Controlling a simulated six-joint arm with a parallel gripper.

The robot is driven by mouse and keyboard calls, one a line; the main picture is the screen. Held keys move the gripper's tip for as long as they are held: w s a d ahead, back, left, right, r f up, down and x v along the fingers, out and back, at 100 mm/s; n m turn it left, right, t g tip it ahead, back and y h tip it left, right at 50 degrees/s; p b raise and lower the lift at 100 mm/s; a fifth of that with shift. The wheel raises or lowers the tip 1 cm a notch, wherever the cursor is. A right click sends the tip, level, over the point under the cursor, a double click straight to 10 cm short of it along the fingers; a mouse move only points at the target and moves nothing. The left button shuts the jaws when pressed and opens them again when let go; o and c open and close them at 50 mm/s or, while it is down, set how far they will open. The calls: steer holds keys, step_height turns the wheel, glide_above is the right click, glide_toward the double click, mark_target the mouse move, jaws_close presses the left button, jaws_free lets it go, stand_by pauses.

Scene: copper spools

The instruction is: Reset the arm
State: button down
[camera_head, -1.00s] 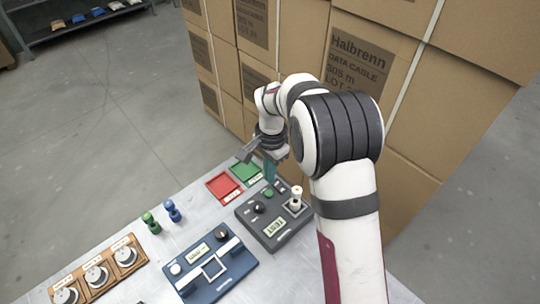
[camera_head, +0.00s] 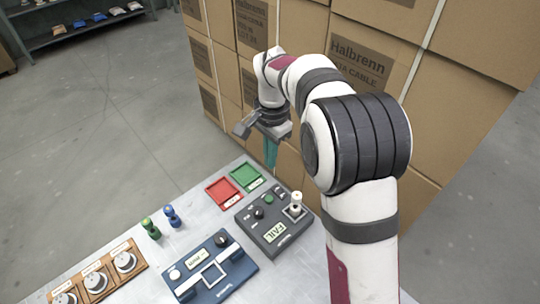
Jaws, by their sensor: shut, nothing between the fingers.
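My gripper (camera_head: 271,165) hangs in the air at the far edge of the table, above and behind the dark grey tester. It points down, its teal fingers are together, and I see nothing between them. The grey tester (camera_head: 285,243) has a display that reads FAIL, a green button and a dark knob. A white spool-like piece (camera_head: 295,205) stands upright on its right part. A blue device (camera_head: 208,262) with a display and a square frame lies to its left.
Green (camera_head: 151,229) and blue (camera_head: 171,216) peg-like pieces stand left. A wooden rack (camera_head: 97,275) holds several spools. Stacked cardboard boxes (camera_head: 355,62) rise close behind my arm.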

steer(key=s+d+r+n, duration=0.1)
steer(key=s+d+r, duration=0.15)
steer(key=s, duration=0.45)
steer(key=s+d+r+y, duration=0.1)
steer(key=s+d+r, duration=0.15)
steer(key=s, duration=0.45)
steer(key=s+d+r+n, duration=0.1)
steer(key=s+d+r, duration=0.15)
steer(key=s, duration=0.45)
steer(key=s+d+f+n, duration=0.1)
steer(key=s+f, duration=0.2)
steer(key=s, duration=0.7)
steer(key=shift+f, duration=0.4)
